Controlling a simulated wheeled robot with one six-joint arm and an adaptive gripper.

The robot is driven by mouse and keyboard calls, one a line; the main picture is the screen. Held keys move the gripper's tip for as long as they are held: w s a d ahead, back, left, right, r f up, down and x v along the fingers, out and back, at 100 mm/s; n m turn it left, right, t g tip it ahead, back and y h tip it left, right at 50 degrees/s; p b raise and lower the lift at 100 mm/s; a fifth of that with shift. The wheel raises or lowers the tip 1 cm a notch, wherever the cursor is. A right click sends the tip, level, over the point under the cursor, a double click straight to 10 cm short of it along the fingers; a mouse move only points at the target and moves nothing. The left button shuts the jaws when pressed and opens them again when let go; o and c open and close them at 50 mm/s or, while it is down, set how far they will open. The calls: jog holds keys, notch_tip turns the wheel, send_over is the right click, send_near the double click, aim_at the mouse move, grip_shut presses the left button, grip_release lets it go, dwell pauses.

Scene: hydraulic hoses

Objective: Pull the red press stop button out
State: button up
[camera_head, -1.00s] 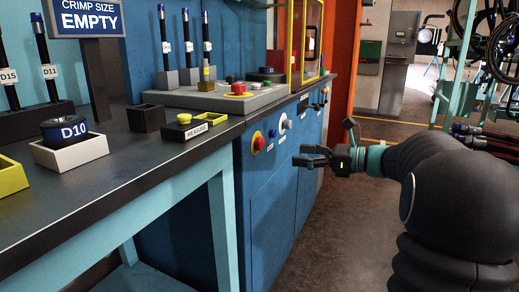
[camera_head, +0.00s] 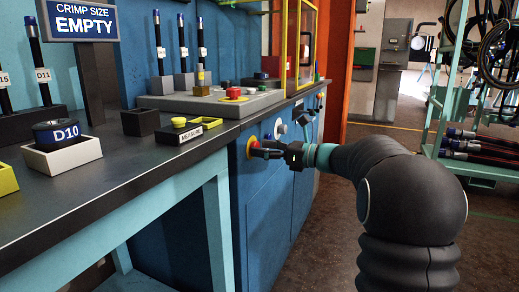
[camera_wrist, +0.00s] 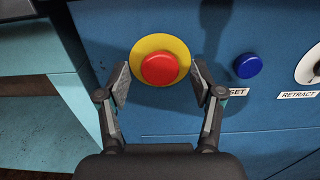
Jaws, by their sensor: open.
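The red press stop button (camera_wrist: 159,69) sits on a round yellow plate (camera_wrist: 174,44) on the blue front panel. In the wrist view my gripper (camera_wrist: 160,82) is open, with one finger on each side of the red button. The fingers overlap the lower edges of the yellow plate; I cannot tell whether they touch it. In the head view my gripper (camera_head: 268,151) is at the panel, and the red button (camera_head: 251,147) shows partly behind the fingertips.
A blue button (camera_wrist: 247,65) and a white knob (camera_wrist: 309,66) labelled RETRACT are to the right on the panel. Another red button (camera_head: 233,93) is on the grey console above. The dark bench top (camera_head: 110,165) juts out at left. The floor at right is open.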

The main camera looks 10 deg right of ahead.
jog(key=shift+w+a, duration=0.45)
jog(key=shift+a, duration=0.15)
grip_shut()
jog(key=shift+s+d+r+p, duration=0.1)
jog(key=shift+s+d+p, duration=0.2)
jog(key=shift+d+p, duration=0.25)
jog(key=shift+a, duration=0.1)
grip_release()
jog(key=shift+s, duration=0.1)
jog(key=v, duration=1.2)
